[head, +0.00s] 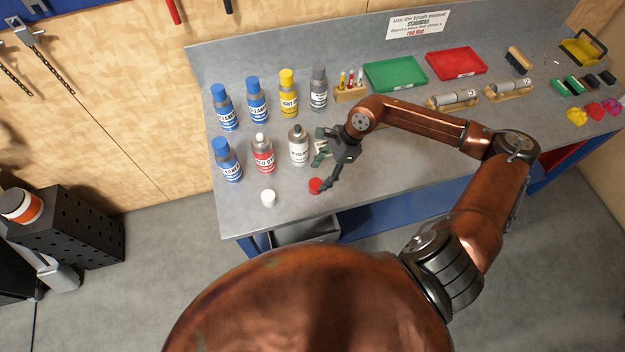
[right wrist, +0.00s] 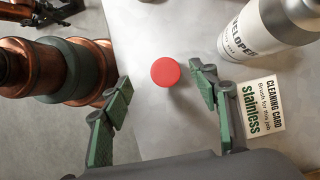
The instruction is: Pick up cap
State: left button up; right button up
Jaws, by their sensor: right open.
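A red cap (head: 315,186) lies on the grey bench near its front edge. In the right wrist view the red cap (right wrist: 165,71) shows between and just beyond the fingertips, fully visible and not gripped. A white cap (head: 268,198) lies to its left on the bench. My right gripper (head: 322,168) is open and empty close to the red cap. Its two green-padded fingers (right wrist: 160,78) stand apart in the right wrist view. My left gripper is not in view.
A white developer can (head: 298,147) and a red-labelled can (head: 263,157) stand uncapped behind the caps. Blue-capped cans (head: 228,160), a yellow can (head: 288,95) and a grey can (head: 318,90) stand nearby. A cleaning card (right wrist: 262,105) lies beside the right finger.

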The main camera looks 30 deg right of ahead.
aim_at(316, 183)
jog(key=shift+d+f+h, duration=0.15)
jog(key=shift+d+f, duration=0.05)
jog(key=shift+f, duration=0.35)
jog(key=shift+d+f+h, duration=0.15)
jog(key=shift+d+f, duration=0.05)
jog(key=shift+f, duration=0.35)
jog(key=p+x, duration=0.1)
jog(key=x, duration=0.4)
jog(key=shift+w+a+f+p, duration=0.15)
jog(key=shift+a+p, duration=0.15)
jog(key=shift+p, duration=0.05)
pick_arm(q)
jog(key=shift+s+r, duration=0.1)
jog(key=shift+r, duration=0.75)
pick_arm(e)
jog(key=shift+c, duration=0.4)
jog(key=c, duration=0.8)
